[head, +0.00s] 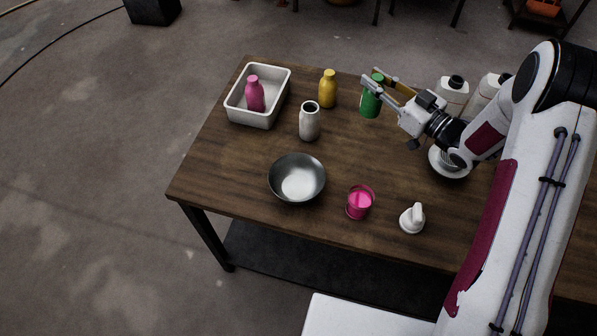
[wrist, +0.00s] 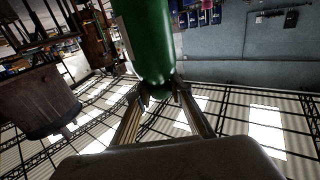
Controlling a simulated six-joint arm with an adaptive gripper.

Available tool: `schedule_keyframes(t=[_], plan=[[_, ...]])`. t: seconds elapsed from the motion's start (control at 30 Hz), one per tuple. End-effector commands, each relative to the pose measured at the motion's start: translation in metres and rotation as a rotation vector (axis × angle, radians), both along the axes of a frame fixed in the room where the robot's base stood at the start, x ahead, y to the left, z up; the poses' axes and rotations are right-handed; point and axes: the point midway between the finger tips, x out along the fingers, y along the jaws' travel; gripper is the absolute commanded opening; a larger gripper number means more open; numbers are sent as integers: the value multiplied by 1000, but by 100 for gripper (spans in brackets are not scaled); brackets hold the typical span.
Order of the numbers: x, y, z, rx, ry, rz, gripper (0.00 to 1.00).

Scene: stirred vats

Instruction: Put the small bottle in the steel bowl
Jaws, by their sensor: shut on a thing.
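My gripper (head: 378,84) is at the back of the table, shut on a green bottle (head: 371,102). The bottle looks upright, with the fingers around its upper end. In the wrist view the green bottle (wrist: 150,40) fills the top middle, and its rounded end is between my two fingertips (wrist: 161,92). I cannot tell whether its base is clear of the table. The steel bowl (head: 281,181) stands empty near the table's front edge, to the front left of my gripper and well apart from it.
A white tray (head: 235,111) with a pink bottle (head: 254,96) stands at the back left. A yellow bottle (head: 328,90) and a pale open jar (head: 310,124) stand between tray and gripper. A pink cup (head: 359,204) and a white object (head: 412,219) are right of the bowl. White bottles (head: 452,98) stand behind my arm.

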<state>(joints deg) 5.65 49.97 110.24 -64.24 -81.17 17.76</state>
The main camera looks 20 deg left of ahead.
Motion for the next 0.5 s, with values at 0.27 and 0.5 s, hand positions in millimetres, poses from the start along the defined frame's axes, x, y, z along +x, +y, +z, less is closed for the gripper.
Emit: schedule_keyframes(t=[0.27,0.5], plan=[[-61,75,1,2,1,108,0],[-124,120,0,2,1,176,0]])
